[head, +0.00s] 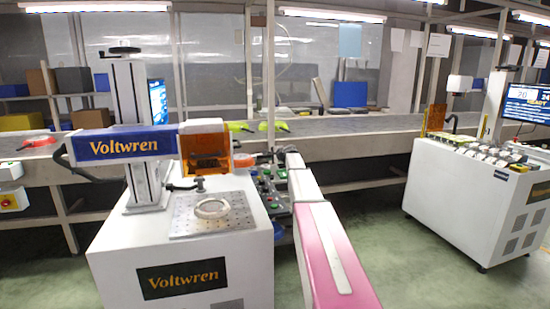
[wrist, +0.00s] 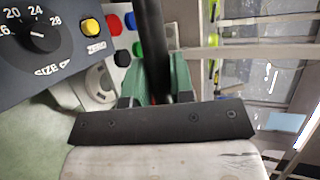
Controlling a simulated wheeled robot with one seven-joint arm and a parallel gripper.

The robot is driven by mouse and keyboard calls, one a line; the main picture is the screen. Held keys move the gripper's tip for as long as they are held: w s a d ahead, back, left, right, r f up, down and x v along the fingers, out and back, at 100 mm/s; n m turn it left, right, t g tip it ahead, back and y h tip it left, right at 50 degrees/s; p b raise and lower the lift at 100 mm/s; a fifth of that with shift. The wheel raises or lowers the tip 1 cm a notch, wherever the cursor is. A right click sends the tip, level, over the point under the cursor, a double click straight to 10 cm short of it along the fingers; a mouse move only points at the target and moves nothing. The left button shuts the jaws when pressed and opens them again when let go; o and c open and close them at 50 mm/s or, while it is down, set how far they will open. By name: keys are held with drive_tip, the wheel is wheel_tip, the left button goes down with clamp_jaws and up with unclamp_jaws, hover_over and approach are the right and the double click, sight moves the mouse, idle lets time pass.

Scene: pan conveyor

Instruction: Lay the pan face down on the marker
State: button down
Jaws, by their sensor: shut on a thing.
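In the wrist view, my gripper (wrist: 158,92) has its green fingers shut on a black pan handle (wrist: 151,40), which runs up out of the frame. The pan's body is outside that view, so I cannot tell which way it faces. In the head view, a small orange-red shape (head: 244,160) shows just right of the marker's orange shield; I cannot tell if it is the held pan. The marker (head: 180,277) is a white Voltwren machine. Its perforated bed (head: 183,222) carries a pale ring (head: 211,208), and nothing lies on the ring.
A control panel with coloured buttons (head: 268,190) stands beside the bed; a size dial (wrist: 37,35) shows close to my gripper. Red (head: 37,141) and green (head: 238,127) pans lie on the conveyor (head: 345,144) behind. Another white machine (head: 470,205) stands right, with open floor before it.

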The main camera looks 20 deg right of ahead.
hover_over(245, 171)
drive_tip(key=shift+s+a, duration=0.15)
drive_tip(key=shift+a, duration=0.05)
drive_tip(key=shift+d+f, duration=0.15)
drive_tip(key=shift+f, duration=2)
idle(0.6)
drive_tip(key=c, duration=1)
unclamp_jaws()
drive_tip(key=shift+o, duration=0.5)
drive_tip(key=shift+s+f, duration=0.2)
